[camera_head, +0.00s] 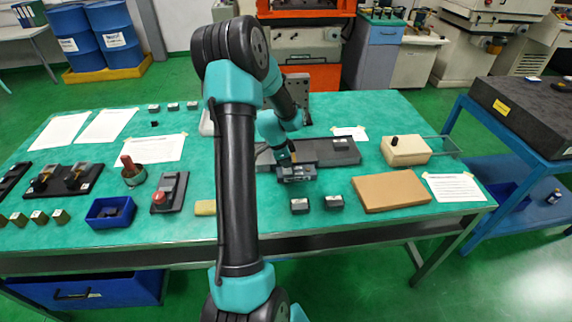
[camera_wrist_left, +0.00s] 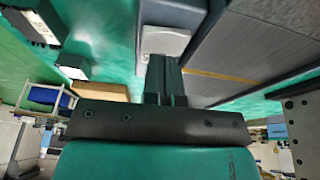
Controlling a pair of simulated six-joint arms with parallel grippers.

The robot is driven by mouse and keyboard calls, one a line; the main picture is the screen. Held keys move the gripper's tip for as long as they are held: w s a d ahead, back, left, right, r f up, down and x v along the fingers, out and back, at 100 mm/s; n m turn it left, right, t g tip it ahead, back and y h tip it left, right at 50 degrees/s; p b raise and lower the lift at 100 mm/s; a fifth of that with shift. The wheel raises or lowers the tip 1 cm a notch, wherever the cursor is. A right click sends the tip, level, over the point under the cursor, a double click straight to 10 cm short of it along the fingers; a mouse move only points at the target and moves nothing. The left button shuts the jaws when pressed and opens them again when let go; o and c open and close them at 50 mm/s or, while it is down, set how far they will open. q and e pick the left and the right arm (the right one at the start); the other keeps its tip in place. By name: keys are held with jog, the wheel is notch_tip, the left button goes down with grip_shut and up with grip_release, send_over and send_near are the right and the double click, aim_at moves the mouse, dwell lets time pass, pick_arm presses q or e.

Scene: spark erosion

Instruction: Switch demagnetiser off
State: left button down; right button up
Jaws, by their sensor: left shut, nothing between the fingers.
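A long dark grey block (camera_head: 338,152), which I take for the demagnetiser, lies across the middle of the table. The left wrist view shows its side and grey top (camera_wrist_left: 250,45) with a thin tan strip. My left gripper (camera_head: 297,174) is low at its near edge; its fingertips are hard to make out in the head view. In the left wrist view the fingers (camera_wrist_left: 166,68) are shut and empty, and overlap a pale, rounded part (camera_wrist_left: 163,38) beside the block. Whether they touch it, and its switch position, I cannot tell. My right gripper is not seen.
Two small dark blocks (camera_head: 301,205) and a brown box (camera_head: 390,191) lie nearer the front edge. A cream box (camera_head: 405,150) with a black knob stands to the right. A red-button unit (camera_head: 170,193) and blue bin (camera_head: 109,212) are left of my arm.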

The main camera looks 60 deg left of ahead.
pick_arm(q)
jog(key=w+a+v, duration=0.1)
jog(key=v, duration=1.1)
jog(key=shift+w+a+r, duration=0.2)
jog(key=shift+a+r, duration=0.1)
jog(key=shift+r, duration=0.2)
